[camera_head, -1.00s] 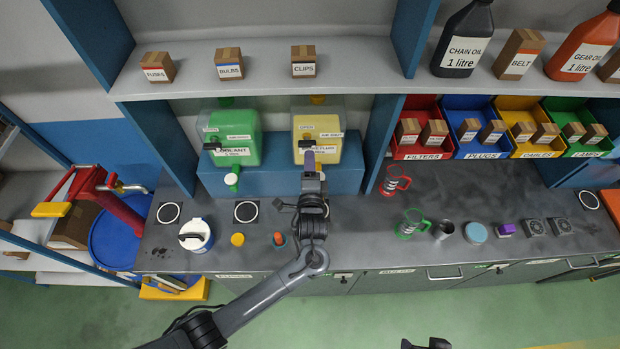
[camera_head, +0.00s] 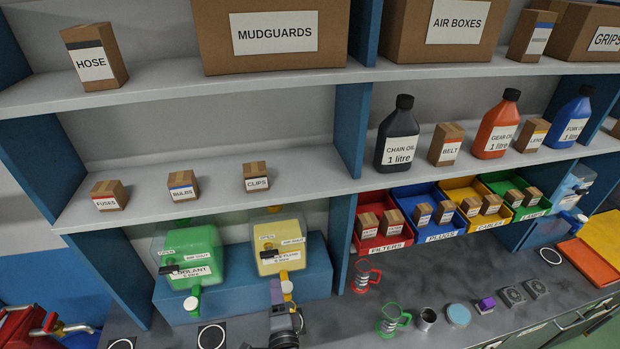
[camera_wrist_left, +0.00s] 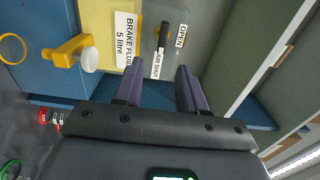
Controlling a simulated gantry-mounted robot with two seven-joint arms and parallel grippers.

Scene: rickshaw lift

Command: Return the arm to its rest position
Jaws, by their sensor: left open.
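My left gripper (camera_head: 279,290) is at the bottom of the head view, in front of the yellow brake fluid container (camera_head: 281,242). In the left wrist view its two purple fingers (camera_wrist_left: 158,88) stand apart with nothing between them. The brake fluid container (camera_wrist_left: 106,22) is just beyond them, with its yellow tap (camera_wrist_left: 72,48) to the left and a dark AIR valve lever (camera_wrist_left: 165,36) ahead of the gap. The fingers look apart from the container. Most of my left arm is below the head view's edge. My right gripper does not show.
A green coolant container (camera_head: 196,258) stands left of the brake fluid on a blue step (camera_head: 318,268). A shelf (camera_head: 215,185) with small boxes hangs above.

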